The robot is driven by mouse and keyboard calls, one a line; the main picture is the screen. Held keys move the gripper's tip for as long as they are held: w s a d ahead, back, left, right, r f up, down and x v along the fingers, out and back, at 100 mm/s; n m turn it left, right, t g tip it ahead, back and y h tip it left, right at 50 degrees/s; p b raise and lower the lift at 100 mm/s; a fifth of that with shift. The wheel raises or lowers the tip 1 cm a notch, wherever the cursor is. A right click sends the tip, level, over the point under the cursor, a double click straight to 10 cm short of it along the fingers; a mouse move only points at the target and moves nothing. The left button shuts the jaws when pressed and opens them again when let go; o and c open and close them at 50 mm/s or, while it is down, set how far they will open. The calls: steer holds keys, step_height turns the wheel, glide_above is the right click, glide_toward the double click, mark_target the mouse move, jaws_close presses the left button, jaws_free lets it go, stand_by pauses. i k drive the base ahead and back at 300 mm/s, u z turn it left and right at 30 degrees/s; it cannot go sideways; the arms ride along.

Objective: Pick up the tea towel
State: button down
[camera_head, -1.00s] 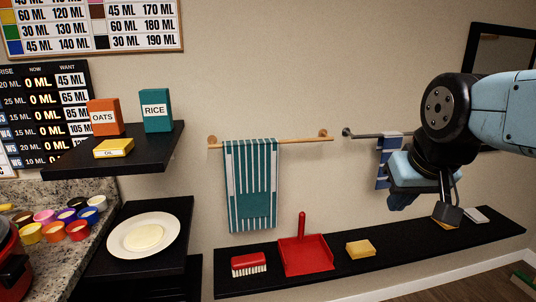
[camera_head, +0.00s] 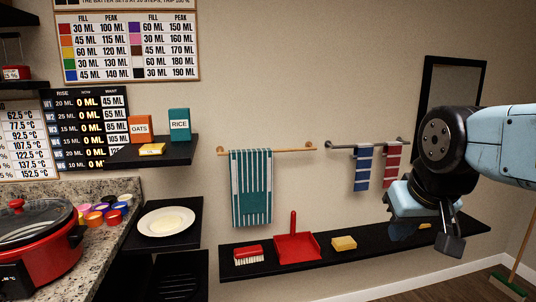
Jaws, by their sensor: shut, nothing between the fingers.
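A teal and white striped towel (camera_head: 251,187) hangs over a wooden rail on the wall, left of centre. A blue and white striped towel (camera_head: 363,168) and a red and white striped towel (camera_head: 392,165) hang on a dark metal rail to its right. I cannot tell from their looks which one is the tea towel. My gripper (camera_head: 450,246) is shut and empty at the right, pointing down. In the picture it is below and right of the red towel, apart from all the towels. My arm hides part of the shelf behind it.
A low black shelf (camera_head: 300,262) under the rails holds a red brush (camera_head: 249,255), a red dustpan (camera_head: 297,245) and a yellow sponge (camera_head: 344,243). A red cooker (camera_head: 35,255) and paint-like cups stand on the left counter. A broom (camera_head: 520,255) leans at the far right.

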mark_target(363, 153)
steer(key=u, duration=0.4)
steer(key=i, duration=1)
